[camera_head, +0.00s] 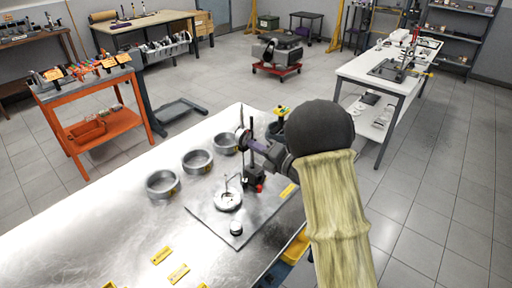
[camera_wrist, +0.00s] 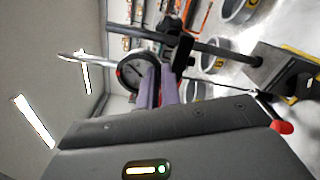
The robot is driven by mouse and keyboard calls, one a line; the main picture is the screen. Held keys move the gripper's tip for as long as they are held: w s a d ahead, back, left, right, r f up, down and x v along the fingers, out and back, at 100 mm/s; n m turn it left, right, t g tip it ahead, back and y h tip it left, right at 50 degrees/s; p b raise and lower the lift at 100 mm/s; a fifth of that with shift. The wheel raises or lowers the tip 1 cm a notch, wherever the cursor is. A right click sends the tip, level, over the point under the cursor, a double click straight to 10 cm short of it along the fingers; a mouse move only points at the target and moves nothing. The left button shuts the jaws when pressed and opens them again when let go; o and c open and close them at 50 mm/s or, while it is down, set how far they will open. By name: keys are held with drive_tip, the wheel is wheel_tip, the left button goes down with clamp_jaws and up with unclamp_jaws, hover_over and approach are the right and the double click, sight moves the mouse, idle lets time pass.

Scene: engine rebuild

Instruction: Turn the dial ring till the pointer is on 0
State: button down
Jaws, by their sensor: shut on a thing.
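The dial gauge (camera_wrist: 131,72) shows in the wrist view as a dark round ring seen at a slant, with a pale stem and rods beside it. My gripper (camera_wrist: 158,86) has its purple-grey fingers shut on the dial ring's near edge. In the head view, the gauge (camera_head: 243,139) is small and partly covered by my gripper (camera_head: 251,143), above the stand. The stand (camera_head: 251,175) has a black base and a red knob and stands on a grey plate (camera_head: 213,214). The pointer and the 0 mark are too small and slanted to read.
Several metal rings (camera_head: 163,184) stand on the shiny bench (camera_head: 95,225), left of the plate. A round metal part (camera_head: 228,199) and a small black-topped cylinder (camera_head: 236,228) are on the plate. Yellow labels (camera_head: 178,273) lie near the front. The bench's left part is clear.

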drive_tip(key=shift+f+m, duration=0.2)
drive_tip(key=shift+m, duration=0.1)
drive_tip(key=shift+s+a+f+m+b, duration=0.1)
drive_tip(key=shift+s+a+m+b, duration=0.1)
drive_tip(key=shift+m+b, duration=0.8)
drive_tip(key=shift+s+a+r+m+b, duration=0.1)
drive_tip(key=shift+s+m+b, duration=0.15)
drive_tip(key=shift+m+b, duration=0.8)
drive_tip(key=shift+s+a+f+m+b, duration=0.1)
drive_tip(key=shift+s+m+b, duration=0.1)
drive_tip(key=shift+m+b, duration=0.8)
drive_tip(key=shift+m+p, duration=0.3)
drive_tip(key=shift+m, duration=0.05)
drive_tip(key=c, duration=1.6)
unclamp_jaws()
